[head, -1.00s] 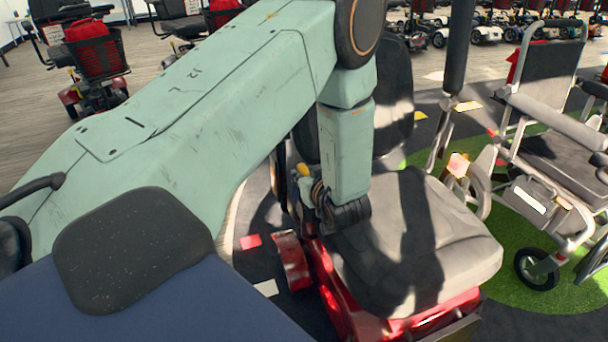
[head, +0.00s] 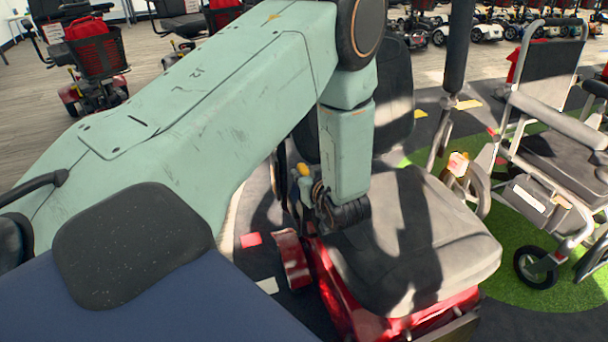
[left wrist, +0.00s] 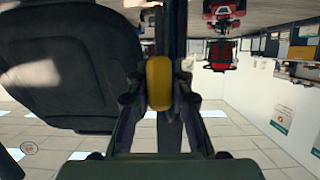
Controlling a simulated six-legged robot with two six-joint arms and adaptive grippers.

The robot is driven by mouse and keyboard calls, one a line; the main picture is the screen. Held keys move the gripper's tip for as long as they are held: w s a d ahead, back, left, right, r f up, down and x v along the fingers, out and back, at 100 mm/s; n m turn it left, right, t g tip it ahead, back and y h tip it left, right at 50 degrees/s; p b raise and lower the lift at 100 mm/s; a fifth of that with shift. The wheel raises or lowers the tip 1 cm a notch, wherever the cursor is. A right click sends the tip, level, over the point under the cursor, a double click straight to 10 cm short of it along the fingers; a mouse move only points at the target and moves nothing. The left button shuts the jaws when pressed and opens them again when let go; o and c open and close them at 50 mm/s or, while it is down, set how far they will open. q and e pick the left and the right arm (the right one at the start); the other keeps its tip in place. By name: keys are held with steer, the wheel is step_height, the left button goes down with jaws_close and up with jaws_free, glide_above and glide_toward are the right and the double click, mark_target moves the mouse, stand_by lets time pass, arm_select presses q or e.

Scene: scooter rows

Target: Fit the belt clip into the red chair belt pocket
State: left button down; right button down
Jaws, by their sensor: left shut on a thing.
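The red chair is a red scooter base (head: 345,300) with a grey seat (head: 425,240) and a dark backrest (head: 395,100). My left gripper (head: 304,182) is low at the left side of this seat, beside the backrest. It is shut on a small yellow piece (head: 303,169), which I take to be the belt clip. In the left wrist view the yellow piece (left wrist: 158,82) stands between the two dark fingertips of the left gripper (left wrist: 157,98). I cannot make out the belt pocket. My right gripper is out of view.
A grey wheelchair (head: 540,150) stands on green turf at the right. A dark upright post (head: 457,50) rises right of the backrest. Red scooters with baskets (head: 97,55) stand at the back left. My left arm hides much of the middle.

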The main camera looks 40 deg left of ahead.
arm_select(q)
steer(key=shift+f, duration=0.2)
steer(key=shift+f+b, duration=1.5)
steer(key=shift+f, duration=0.8)
steer(key=shift+f, duration=0.2)
steer(key=c, duration=1.1)
jaws_free()
steer(key=shift+c, duration=0.2)
steer(key=v, duration=0.7)
steer(key=shift+d, duration=0.25)
